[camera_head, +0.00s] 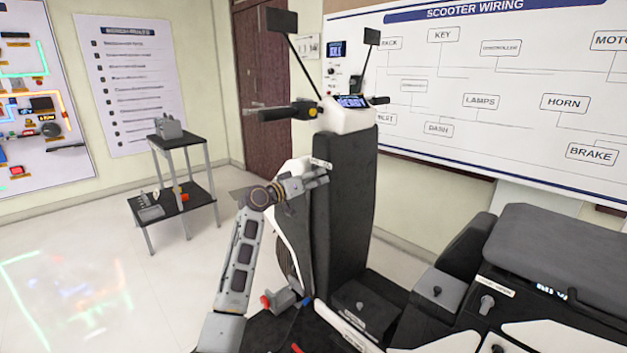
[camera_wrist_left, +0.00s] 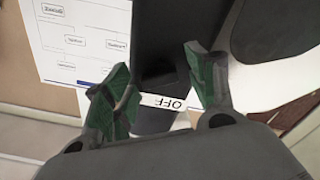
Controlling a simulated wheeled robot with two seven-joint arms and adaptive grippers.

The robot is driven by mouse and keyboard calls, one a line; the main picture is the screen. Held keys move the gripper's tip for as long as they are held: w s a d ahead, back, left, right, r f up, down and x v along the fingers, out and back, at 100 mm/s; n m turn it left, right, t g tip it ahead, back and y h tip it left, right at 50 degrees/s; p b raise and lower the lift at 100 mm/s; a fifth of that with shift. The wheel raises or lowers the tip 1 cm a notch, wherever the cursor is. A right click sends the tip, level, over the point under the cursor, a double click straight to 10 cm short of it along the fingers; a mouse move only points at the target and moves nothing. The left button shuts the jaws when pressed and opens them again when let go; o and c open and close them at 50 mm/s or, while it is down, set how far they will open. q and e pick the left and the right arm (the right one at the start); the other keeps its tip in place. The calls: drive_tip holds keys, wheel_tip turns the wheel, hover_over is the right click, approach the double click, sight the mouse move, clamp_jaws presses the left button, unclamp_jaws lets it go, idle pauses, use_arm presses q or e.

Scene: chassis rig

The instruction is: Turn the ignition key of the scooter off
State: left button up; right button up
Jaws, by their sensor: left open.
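The scooter (camera_head: 345,215) stands in the middle of the head view, its tall black front panel facing me. My left gripper (camera_head: 322,179) is at the upper left part of this panel, just below a small white label (camera_head: 321,163). In the left wrist view, the two green-padded fingers of my left gripper (camera_wrist_left: 160,90) are spread apart, with dark panel between them. A white label reading OFF (camera_wrist_left: 165,103) shows upside down between the fingers. The ignition key cannot be made out clearly in either view. I cannot tell whether the fingers touch anything. My right gripper is not in view.
The handlebar (camera_head: 290,112) with its display (camera_head: 352,101) and mirrors is above my left gripper. The scooter's seat (camera_head: 560,250) is at the right. A small black two-tier stand (camera_head: 170,205) is at the left. The floor between stand and scooter is mostly clear.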

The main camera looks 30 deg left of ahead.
use_arm(q)
drive_tip(key=shift+c, duration=0.2)
drive_tip(key=c, duration=1)
